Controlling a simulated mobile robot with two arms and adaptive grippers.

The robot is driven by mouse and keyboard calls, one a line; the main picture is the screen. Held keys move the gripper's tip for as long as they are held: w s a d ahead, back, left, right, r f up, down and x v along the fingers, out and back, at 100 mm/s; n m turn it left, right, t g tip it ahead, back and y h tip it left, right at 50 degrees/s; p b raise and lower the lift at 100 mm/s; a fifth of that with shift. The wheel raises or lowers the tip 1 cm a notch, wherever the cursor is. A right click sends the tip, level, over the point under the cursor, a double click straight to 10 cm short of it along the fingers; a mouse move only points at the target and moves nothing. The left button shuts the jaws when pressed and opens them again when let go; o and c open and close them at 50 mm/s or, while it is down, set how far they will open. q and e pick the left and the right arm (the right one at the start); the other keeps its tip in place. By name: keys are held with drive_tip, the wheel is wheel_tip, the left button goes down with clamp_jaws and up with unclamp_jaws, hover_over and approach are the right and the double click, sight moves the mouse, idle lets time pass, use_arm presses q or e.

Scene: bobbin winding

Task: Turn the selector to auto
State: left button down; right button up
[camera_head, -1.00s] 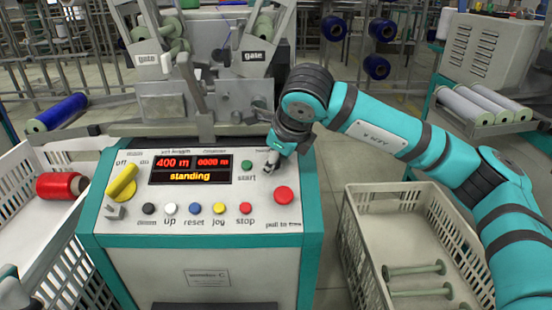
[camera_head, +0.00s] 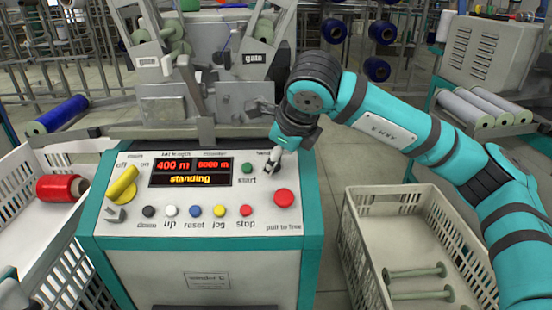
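The selector is at the upper right of the sloped control panel (camera_head: 200,210), under a small, partly covered label. The selector itself is mostly hidden by my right gripper (camera_head: 272,162), so its setting cannot be read. My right gripper comes in from the right and points down at this corner, with its fingertips at or just above the panel. The fingers look close together, but whether they are shut on the selector cannot be made out. My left gripper is not in view.
The green start button (camera_head: 246,167) and large red stop knob (camera_head: 284,197) are close to my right gripper. A yellow main switch (camera_head: 122,185) is at left. A crate with green bobbins (camera_head: 365,250) stands at right.

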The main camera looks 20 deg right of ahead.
drive_tip(key=v, duration=0.9)
drive_tip(key=shift+r, duration=0.1)
